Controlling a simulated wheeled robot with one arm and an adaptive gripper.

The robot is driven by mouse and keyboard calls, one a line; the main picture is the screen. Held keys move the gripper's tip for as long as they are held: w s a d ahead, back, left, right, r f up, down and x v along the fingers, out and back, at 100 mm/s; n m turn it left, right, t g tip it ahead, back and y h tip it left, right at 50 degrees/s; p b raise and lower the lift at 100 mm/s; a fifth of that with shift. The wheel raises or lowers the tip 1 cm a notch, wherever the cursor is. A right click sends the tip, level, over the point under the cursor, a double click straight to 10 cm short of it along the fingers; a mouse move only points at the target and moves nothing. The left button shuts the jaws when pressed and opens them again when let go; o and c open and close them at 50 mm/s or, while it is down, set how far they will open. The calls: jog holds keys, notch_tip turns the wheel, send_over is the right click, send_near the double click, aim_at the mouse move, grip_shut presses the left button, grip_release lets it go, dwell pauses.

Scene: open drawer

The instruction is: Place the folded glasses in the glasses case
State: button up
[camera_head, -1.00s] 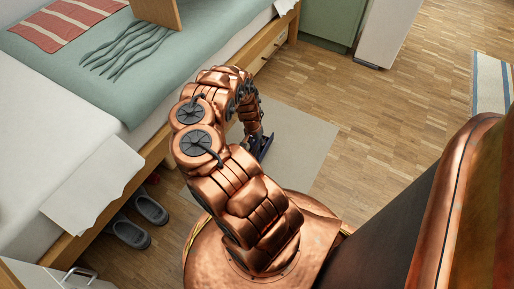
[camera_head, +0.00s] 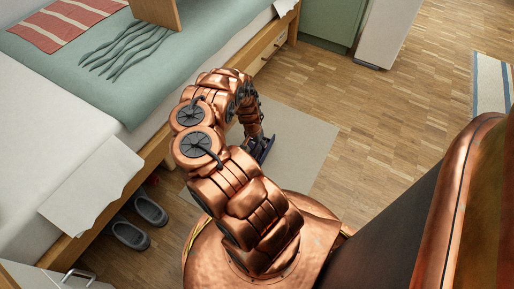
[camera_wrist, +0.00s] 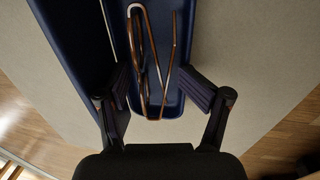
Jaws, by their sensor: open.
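The folded glasses (camera_wrist: 150,65), thin and brown, lie lengthwise within the outline of the right half of the open navy glasses case (camera_wrist: 174,105) in the wrist view. Their tips reach toward the near end of that half. The case's other half (camera_wrist: 82,45) is beside it on the left. My gripper (camera_wrist: 160,90) is open, with one dark finger on each side of the glasses, apart from them. In the head view a bit of dark blue case (camera_head: 264,149) shows by my gripper, mostly hidden by my arm.
The case is over a beige rug (camera_head: 304,146) on the wood floor. A bed (camera_head: 95,100) with a wooden frame stands on the left, with grey slippers (camera_head: 131,234) beside it. Open floor (camera_head: 400,120) lies to the right.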

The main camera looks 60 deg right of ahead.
notch_tip(320, 180, up, 13)
jog(key=w+p, duration=0.2)
jog(key=p, duration=0.5)
jog(key=shift+a+f, duration=0.15)
jog(key=shift+f, duration=0.05)
